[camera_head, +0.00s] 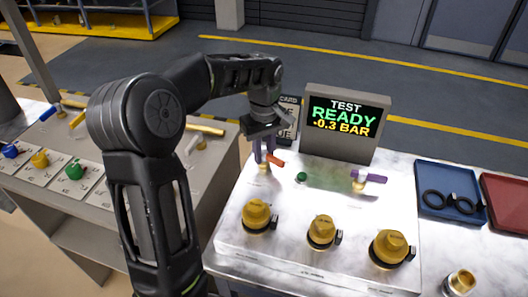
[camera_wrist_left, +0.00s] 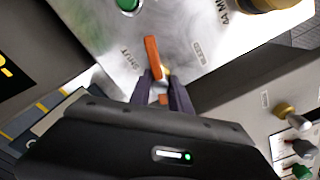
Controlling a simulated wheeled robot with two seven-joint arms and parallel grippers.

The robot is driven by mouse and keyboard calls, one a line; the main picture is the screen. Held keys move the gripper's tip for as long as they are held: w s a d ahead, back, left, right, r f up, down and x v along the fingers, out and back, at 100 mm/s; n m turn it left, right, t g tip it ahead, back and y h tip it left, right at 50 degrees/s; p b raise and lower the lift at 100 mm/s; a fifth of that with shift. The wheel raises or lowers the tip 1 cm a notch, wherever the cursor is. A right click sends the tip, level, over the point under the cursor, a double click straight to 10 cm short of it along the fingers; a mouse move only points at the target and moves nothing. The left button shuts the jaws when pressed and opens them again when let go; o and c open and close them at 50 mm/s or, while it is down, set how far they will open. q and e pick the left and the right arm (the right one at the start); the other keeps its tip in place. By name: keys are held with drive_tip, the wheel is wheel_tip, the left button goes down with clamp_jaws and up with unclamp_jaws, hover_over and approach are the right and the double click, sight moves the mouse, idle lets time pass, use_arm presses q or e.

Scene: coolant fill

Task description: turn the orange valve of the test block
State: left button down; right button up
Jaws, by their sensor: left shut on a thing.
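The orange valve (camera_head: 276,160) stands at the back left of the white test block (camera_head: 317,262). Its orange lever also shows in the left wrist view (camera_wrist_left: 152,58), lying between my fingertips. My left gripper (camera_head: 264,158) reaches down onto the valve from above, its purple fingers shut on it. The fingers also show in the left wrist view (camera_wrist_left: 163,88). Printed words, one reading SHUT, show on the block around the lever. Part of the valve is hidden behind the fingers. My right gripper is not in view.
A screen (camera_head: 340,118) behind the block reads TEST READY -0.3 BAR. A green button (camera_head: 301,177) and a purple-handled valve (camera_head: 367,178) sit nearby. Several yellow caps (camera_head: 321,230) line the front. A blue tray (camera_head: 449,204) with black rings stands right.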

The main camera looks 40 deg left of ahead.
use_arm(q)
drive_tip(key=shift+m, duration=0.4)
drive_tip(key=m, duration=0.3)
drive_tip(key=shift+m, duration=0.3)
drive_tip(key=m, duration=0.4)
drive_tip(key=shift+p, duration=0.4)
drive_tip(key=m, duration=0.5)
drive_tip(key=shift+m+p, duration=0.4)
drive_tip(key=shift+m, duration=1.6)
drive_tip(key=c, duration=0.9)
unclamp_jaws()
drive_tip(key=shift+c, duration=0.2)
